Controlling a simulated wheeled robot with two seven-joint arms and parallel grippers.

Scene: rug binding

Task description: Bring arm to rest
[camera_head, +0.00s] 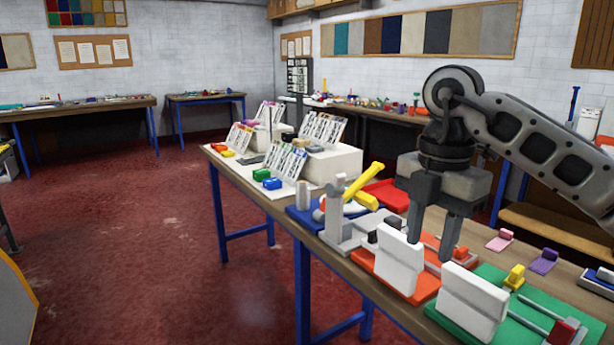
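My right arm (530,135) comes in from the upper right. My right gripper (433,245) points down over the orange-red board (420,290) on the workbench. Its two fingers are apart, with no object clearly seen between them. The left finger reaches down behind a white upright panel (397,258) on that board, and its tip is partly hidden. I cannot tell whether the fingers touch anything on the board. My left gripper is not in view.
A green board (500,330) with another white panel (472,300) lies to the right. A grey upright fixture (342,225) and a yellow-handled tool (362,187) stand to the left. Card racks (285,163) stand farther along the bench (228,165). Red floor (140,240) is clear at left.

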